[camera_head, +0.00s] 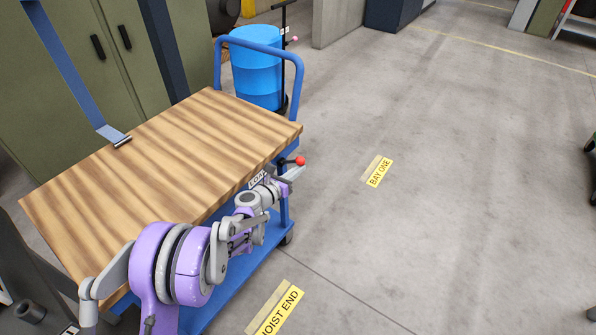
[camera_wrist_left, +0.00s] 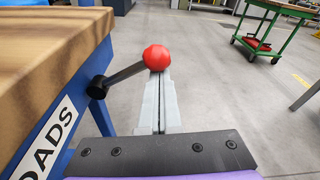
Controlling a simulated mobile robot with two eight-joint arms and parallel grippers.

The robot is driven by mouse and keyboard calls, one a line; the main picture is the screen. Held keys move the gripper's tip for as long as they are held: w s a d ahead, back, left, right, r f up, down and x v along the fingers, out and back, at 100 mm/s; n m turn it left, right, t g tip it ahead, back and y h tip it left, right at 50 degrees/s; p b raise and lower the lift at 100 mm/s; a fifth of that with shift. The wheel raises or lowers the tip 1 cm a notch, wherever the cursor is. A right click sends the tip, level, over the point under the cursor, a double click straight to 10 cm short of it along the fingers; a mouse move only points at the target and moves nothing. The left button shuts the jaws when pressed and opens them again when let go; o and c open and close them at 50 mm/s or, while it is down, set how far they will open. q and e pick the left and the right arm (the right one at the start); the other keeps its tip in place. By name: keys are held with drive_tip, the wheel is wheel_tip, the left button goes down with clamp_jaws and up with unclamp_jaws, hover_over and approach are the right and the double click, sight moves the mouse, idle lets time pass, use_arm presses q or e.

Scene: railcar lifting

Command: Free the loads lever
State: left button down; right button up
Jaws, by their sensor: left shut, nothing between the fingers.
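The loads lever is a dark rod with a red ball knob (camera_head: 300,160) at the right front corner of the wooden-topped blue cart. In the left wrist view its rod (camera_wrist_left: 124,74) rises rightward from a black pivot (camera_wrist_left: 97,89) to the red ball (camera_wrist_left: 156,57). A white label (camera_wrist_left: 46,140) reading "…OADS" is on the blue frame below. My left gripper (camera_head: 291,174) is shut and empty, just below the knob in the head view. Its tips (camera_wrist_left: 159,75) overlap the ball's lower edge in the wrist view; I cannot tell whether they touch. My right gripper is not in view.
A blue drum (camera_head: 257,72) stands behind the cart handle. Green cabinets (camera_head: 85,70) stand at left. Open floor lies right. A green cart (camera_wrist_left: 262,45) shows in the wrist view.

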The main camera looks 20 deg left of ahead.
use_arm(q)
wheel_tip(320, 180, down, 4)
drive_tip(key=d+b, duration=0.1)
drive_tip(key=b, duration=0.2)
drive_tip(key=p+v, duration=0.1)
drive_tip(key=v, duration=0.8)
drive_tip(key=shift+s+a+r+p, duration=0.15)
drive_tip(key=shift+s+a+p, duration=0.05)
drive_tip(key=shift+s+p, duration=0.2)
